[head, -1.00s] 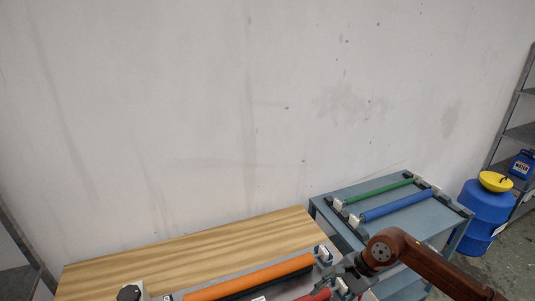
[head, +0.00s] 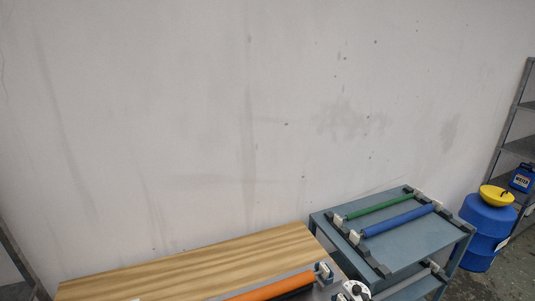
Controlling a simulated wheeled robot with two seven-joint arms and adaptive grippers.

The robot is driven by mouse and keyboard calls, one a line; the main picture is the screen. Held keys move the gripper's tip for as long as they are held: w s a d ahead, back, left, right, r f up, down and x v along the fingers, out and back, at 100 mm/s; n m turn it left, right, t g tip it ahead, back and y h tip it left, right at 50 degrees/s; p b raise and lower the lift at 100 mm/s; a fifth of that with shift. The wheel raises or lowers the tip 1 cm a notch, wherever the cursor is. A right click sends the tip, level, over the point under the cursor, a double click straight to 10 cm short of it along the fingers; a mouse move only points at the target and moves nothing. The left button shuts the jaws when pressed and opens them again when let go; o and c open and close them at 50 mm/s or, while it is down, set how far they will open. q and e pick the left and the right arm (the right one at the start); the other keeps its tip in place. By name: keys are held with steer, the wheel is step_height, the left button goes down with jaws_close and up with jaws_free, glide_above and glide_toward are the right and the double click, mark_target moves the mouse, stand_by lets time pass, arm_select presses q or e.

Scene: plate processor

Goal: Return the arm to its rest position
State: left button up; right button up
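Neither of my grippers shows in the head view, and no arm link can be made out for sure. A round pale part with dark dots (head: 355,290) is cut off by the bottom edge, right of the orange roller (head: 270,290). I cannot tell whether it is part of my arm or of the machine. The orange roller lies on a grey machine at the front of the wooden table (head: 200,262). Most of the machine is outside the picture.
A blue-grey cart (head: 405,245) stands at the right, with a green roller (head: 378,206) and a blue roller (head: 398,221) on its top. Beyond it are a blue barrel (head: 487,230) with a yellow funnel (head: 496,195) and a grey shelf (head: 520,147). A bare wall is behind.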

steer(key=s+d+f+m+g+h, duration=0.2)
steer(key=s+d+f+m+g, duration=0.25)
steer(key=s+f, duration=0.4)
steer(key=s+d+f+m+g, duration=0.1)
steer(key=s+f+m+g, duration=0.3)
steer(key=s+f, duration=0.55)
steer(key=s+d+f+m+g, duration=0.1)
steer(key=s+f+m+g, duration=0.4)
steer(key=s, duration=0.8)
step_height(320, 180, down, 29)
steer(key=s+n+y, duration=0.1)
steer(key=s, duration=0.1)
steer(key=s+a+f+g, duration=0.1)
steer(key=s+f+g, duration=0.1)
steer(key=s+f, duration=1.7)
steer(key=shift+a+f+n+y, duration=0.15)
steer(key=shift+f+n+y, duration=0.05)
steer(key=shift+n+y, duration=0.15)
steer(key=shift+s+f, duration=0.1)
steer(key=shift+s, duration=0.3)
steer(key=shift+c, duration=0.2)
